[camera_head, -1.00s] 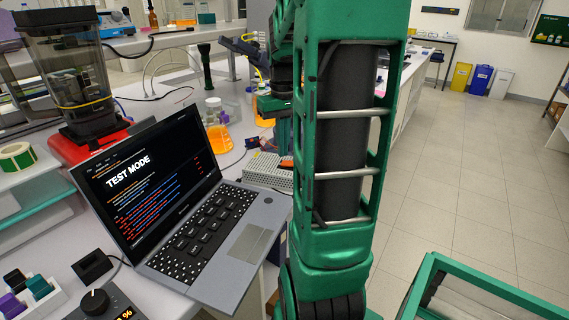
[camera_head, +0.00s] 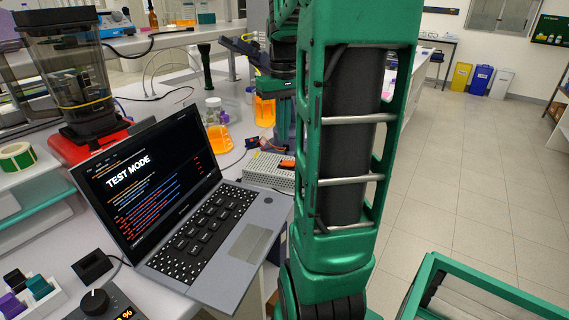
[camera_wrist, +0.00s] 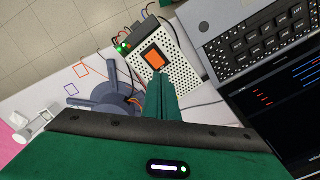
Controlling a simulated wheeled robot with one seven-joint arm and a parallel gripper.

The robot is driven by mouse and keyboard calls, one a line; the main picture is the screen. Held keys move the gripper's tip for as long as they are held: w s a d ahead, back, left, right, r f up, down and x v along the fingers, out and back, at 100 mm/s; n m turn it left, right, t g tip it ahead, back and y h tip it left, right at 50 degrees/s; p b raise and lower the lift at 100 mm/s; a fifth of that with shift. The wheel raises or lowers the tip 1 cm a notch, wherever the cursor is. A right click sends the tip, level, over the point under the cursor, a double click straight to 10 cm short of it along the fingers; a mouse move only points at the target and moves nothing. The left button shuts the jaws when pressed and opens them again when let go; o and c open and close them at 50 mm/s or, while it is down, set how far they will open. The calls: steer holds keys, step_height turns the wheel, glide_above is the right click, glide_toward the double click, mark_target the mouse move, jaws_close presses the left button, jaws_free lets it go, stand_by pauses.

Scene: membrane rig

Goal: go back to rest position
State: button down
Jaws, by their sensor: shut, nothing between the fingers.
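My gripper (camera_wrist: 162,97) shows in the wrist view as two green fingers pressed together, with nothing between them. It is over the workbench, and its tips overlap the lower edge of a perforated white box (camera_wrist: 183,66) with an orange switch (camera_wrist: 155,58). I cannot tell the height above the box. The perforated box also shows in the head view (camera_head: 262,172), left of my arm.
An open laptop (camera_head: 245,243) reading TEST MODE lies left of my arm. Flasks of orange liquid (camera_head: 219,138) stand behind it. A grey several-armed device (camera_wrist: 105,100) is beside the box. A green-framed structure (camera_head: 500,287) is at lower right; the tiled floor (camera_head: 470,190) beyond is clear.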

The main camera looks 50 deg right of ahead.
stand_by(0.3)
steer(key=s+a+f, duration=0.4)
steer(key=s+a, duration=0.3)
steer(key=a, duration=0.1)
steer(key=s+a+f+m, duration=0.1)
steer(key=s+a+f, duration=0.4)
steer(key=a, duration=0.3)
steer(key=shift+s+a+f, duration=0.15)
steer(key=shift+s+a, duration=0.2)
steer(key=shift+s, duration=0.55)
